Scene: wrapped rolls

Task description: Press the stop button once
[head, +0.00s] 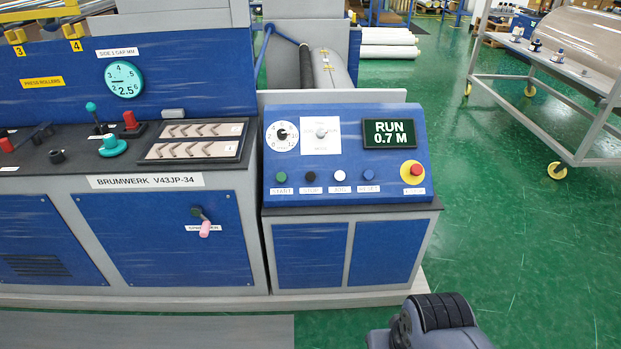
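The stop button (310,176) is a small black button on the sloped blue control panel (300,150). The label under it is small and reads as STOP. It is second from the left in a row, between a green start button (281,177) and a white button (340,175). The panel display (389,133) reads RUN 0.7 M. A dark grey part of my arm shows at the bottom right, below and right of the panel and apart from it. No gripper fingers can be made out.
A blue reset button (368,174) and a red emergency button (414,169) on yellow sit farther right on the panel. A dial (282,135) and a selector knob (321,134) are above the row. A wheeled rack (540,105) stands at the right. Green floor is open between.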

